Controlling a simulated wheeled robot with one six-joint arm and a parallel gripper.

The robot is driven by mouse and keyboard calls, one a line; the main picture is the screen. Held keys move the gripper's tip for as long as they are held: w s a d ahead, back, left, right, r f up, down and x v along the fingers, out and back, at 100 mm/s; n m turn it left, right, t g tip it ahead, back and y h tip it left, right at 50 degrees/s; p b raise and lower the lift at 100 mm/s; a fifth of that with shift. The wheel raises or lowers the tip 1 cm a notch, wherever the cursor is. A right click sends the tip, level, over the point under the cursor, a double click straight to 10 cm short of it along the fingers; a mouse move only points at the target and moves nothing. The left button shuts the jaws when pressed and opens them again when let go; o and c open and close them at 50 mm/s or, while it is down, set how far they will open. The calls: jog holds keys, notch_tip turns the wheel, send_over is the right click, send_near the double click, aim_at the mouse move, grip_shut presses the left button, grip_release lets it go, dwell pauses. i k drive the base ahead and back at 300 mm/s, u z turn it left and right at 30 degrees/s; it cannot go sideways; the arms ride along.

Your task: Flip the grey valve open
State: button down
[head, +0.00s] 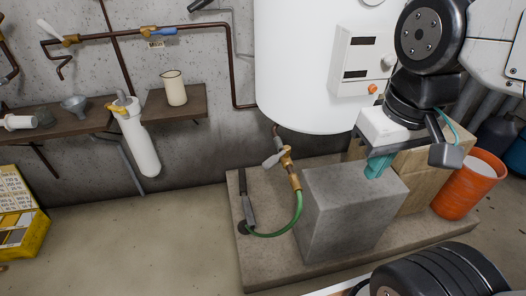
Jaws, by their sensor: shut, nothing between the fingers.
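A brass valve (285,157) with a grey lever (272,160) sits on a pipe below the white tank. The lever sticks out to the left, angled slightly down. A green hose (296,218) runs from the valve's lower end. My gripper (376,167) is to the right of this valve, clear of it, above or beside the top of the grey concrete block. Its teal fingers are shut and empty. Another brass valve (70,40) with a pale lever (49,30) is on the wall pipe at upper left; whether that lever is grey or white is unclear.
The concrete block (345,215) stands on a low slab (262,270) between my gripper and the hose. The white tank (300,70) hangs above. An orange bucket (466,188) and a cardboard box (418,190) are at right.

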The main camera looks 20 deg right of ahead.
aim_at(274, 159)
jog(key=k, duration=0.6)
jog(key=u, duration=0.5)
jog(key=i, duration=1.15)
jog(key=z, duration=0.6)
